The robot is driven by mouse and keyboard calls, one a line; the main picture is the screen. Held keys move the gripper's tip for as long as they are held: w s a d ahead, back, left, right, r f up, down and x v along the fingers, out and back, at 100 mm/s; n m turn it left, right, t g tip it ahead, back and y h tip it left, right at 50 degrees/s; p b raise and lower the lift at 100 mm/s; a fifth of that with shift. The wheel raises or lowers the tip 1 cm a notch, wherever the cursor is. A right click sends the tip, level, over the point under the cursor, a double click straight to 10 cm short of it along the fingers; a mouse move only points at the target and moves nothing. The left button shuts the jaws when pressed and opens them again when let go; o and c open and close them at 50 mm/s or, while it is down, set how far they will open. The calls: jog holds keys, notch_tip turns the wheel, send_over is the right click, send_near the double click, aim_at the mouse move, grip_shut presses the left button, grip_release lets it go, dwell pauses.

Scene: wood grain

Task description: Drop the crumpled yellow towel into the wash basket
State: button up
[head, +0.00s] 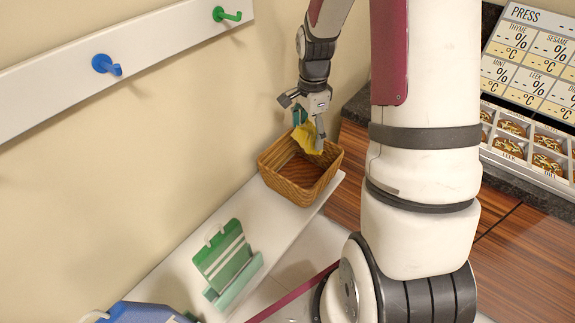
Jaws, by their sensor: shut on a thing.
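The crumpled yellow towel (307,137) hangs in my gripper (311,128) at the upper middle of the head view. My gripper points down and is shut on the towel. The wash basket (284,188), a brown woven open-topped box, stands on the far end of a white shelf by the wall. The towel appears over the back part of the basket's opening. Its lower edge overlaps the basket's back rim in the picture, and I cannot tell how far it reaches inside. The visible part of the basket's inside looks empty.
A green holder (226,262) stands on the white shelf (187,275), nearer than the basket. A blue object (145,313) is at the bottom edge. A wall rail (60,92) carries blue and green pegs. A tray of food compartments (528,145) is at right.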

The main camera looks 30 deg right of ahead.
jog(key=shift+f+b, duration=1.25)
jog(key=shift+f, duration=1.7)
jog(key=o, duration=1.2)
notch_tip(320, 180, up, 12)
